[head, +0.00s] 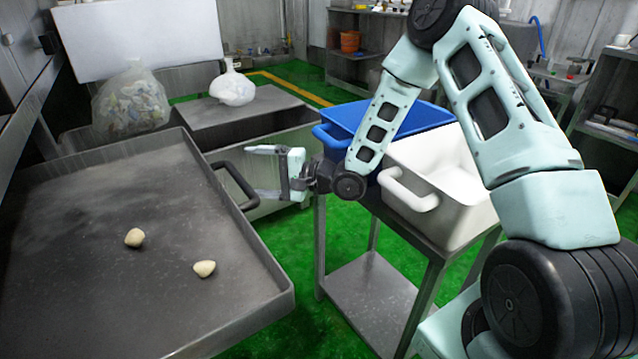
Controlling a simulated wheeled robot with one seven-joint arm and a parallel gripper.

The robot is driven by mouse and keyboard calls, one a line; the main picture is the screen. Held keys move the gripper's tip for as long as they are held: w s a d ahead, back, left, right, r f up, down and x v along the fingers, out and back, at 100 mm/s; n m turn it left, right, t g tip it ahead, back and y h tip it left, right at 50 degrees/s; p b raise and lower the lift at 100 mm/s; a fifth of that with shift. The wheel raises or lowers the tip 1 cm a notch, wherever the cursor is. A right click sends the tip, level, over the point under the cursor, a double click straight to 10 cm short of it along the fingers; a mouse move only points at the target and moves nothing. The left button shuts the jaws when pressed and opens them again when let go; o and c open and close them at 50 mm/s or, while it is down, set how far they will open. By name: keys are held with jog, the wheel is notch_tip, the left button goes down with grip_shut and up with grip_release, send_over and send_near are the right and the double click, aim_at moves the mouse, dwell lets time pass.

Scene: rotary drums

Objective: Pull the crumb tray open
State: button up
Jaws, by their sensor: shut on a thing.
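The crumb tray is a wide, shallow grey metal tray (110,235) filling the left of the head view, with a raised rim. Two pale lumps (134,238) lie apart on its floor. A black bar handle (233,181) stands out from its right side. My gripper (250,172) reaches in from the right at this handle, one finger above and one below in the picture. It is shut on the handle. The exact contact of the fingers is hard to see.
A metal stand (368,285) right of the tray holds a blue bin (345,120) and a white bin (440,185), close under my arm. Green floor shows between tray and stand.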

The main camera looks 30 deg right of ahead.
jog(key=shift+s+d+r, duration=0.2)
jog(key=shift+d+r, duration=0.1)
jog(key=shift+r, duration=0.1)
jog(key=c, duration=0.6)
jog(key=shift+s+d+f+p, duration=0.4)
jog(key=shift+s+d+p, duration=0.05)
jog(key=shift+s+d, duration=1.1)
jog(key=shift+s+d+f+p, duration=0.45)
jog(key=shift+s+d, duration=0.95)
jog(key=shift+d, duration=0.2)
jog(key=shift+s+d+f+p, duration=0.35)
jog(key=shift+s+d+p, duration=0.1)
jog(key=shift+s+d, duration=1.1)
jog(key=shift+w, duration=0.1)
jog(key=shift+p, duration=0.35)
